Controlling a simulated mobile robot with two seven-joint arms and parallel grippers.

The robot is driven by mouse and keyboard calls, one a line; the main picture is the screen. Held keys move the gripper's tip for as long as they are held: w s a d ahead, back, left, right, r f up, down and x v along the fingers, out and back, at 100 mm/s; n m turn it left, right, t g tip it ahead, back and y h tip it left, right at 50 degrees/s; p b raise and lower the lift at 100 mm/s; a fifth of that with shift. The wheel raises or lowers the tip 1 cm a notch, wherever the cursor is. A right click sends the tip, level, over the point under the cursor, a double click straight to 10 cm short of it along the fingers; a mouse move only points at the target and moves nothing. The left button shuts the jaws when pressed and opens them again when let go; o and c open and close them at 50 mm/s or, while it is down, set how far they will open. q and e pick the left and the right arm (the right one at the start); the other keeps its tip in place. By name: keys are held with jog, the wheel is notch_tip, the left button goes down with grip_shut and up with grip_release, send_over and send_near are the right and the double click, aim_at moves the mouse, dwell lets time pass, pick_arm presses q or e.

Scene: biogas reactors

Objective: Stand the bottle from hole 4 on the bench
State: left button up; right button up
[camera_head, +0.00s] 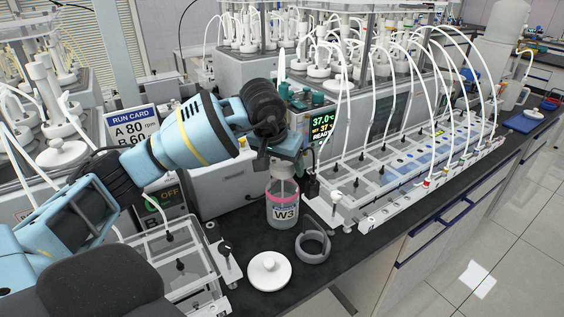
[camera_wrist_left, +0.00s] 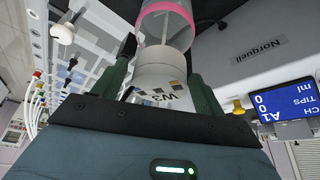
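A clear bottle (camera_head: 283,207) with a pink band and a W3 label is upright over the dark bench (camera_head: 345,262) in the head view. I cannot tell whether its base touches the bench. My left gripper (camera_head: 285,165) is at the bottle's top, coming from above and the left. In the left wrist view the bottle's white top (camera_wrist_left: 160,80), also marked W3, lies between the two dark green fingers, which look closed on it. The pink band shows beyond. Hole 4 cannot be made out. My right gripper is not in view.
A white round lid (camera_head: 269,271) and a grey open ring (camera_head: 313,245) lie on the bench in front of the bottle. A long rack with tubes (camera_head: 400,165) stands to the right. A clear-topped unit (camera_head: 180,262) stands left. Bench between is narrow.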

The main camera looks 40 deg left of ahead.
pick_arm(q)
jog(key=shift+o, duration=0.2)
jog(key=shift+r, duration=0.1)
jog(key=shift+r, duration=0.3)
jog(key=v, duration=1.1)
jog(key=shift+s+r, duration=0.15)
jog(key=shift+r, duration=0.05)
